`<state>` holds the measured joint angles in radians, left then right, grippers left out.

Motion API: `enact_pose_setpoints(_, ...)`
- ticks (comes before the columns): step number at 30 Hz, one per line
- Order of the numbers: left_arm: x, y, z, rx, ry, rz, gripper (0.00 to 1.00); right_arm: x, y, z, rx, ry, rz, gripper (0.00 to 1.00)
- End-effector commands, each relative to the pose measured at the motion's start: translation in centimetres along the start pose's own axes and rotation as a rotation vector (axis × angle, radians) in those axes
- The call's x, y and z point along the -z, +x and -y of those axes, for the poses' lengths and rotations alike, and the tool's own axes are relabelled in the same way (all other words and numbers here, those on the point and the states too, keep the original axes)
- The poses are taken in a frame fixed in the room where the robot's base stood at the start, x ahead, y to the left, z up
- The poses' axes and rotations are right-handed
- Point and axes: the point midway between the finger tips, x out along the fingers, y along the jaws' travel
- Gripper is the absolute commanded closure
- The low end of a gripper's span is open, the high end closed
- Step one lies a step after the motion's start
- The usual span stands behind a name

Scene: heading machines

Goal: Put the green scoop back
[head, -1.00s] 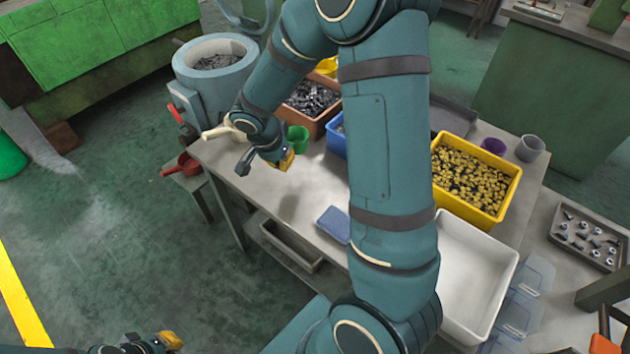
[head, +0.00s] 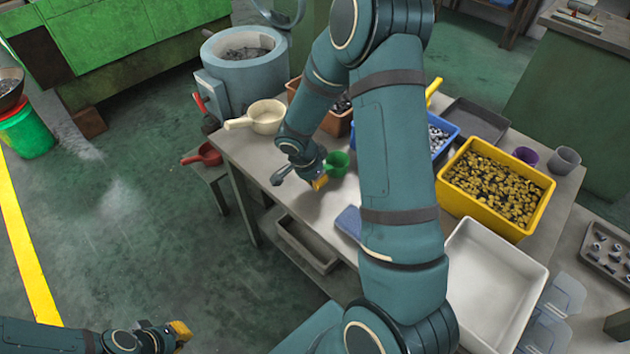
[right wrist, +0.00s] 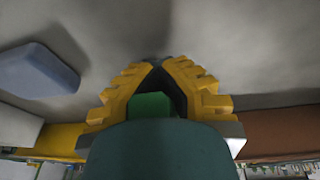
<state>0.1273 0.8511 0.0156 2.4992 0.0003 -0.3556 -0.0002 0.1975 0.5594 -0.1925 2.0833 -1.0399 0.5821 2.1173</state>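The green scoop (head: 338,163) is over the worktable (head: 268,171), beside the fingertips of my right gripper (head: 319,183). In the right wrist view a green part of the scoop (right wrist: 150,105) shows between the yellow fingers of my right gripper (right wrist: 158,72), which close in on it. Most of the scoop is hidden there by the teal gripper body. It appears to be held above the tabletop; the exact height is unclear. My left gripper (head: 181,331) is low at the bottom left, away from the table, and its finger opening is too small to judge.
A cream scoop (head: 267,117) sits at the table's back left corner, a red scoop (head: 208,155) on a low stand. A blue bin (head: 444,127), a yellow bin (head: 446,205) and a white bin (head: 466,287) line the right. A blue pad (head: 349,221) lies near the front edge.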

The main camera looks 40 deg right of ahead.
Motion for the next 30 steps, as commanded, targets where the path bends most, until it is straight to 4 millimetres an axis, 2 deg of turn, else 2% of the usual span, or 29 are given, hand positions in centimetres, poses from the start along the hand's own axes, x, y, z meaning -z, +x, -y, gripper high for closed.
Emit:
enact_pose_setpoints(13,0.05,0.58,0.22,0.000,0.000,-0.003,1.00,-0.09,0.29,0.05,0.001,0.000,0.000,0.98)
enact_pose_setpoints(15,0.06,0.48,0.18,0.000,0.000,-0.003,1.00,-0.06,0.20,0.04,0.001,0.000,0.000,0.74)
enact_pose_setpoints(16,0.06,0.47,0.18,0.000,0.000,-0.003,1.00,-0.06,0.19,0.04,0.001,0.000,0.000,0.66)
enact_pose_setpoints(26,0.05,0.33,0.13,0.000,0.000,-0.002,1.00,-0.04,0.10,0.03,0.001,0.000,0.000,0.66)
enact_pose_setpoints(30,-0.02,-0.35,-0.13,0.000,0.000,0.001,1.00,0.09,-0.68,0.07,0.003,-0.001,0.000,0.66)
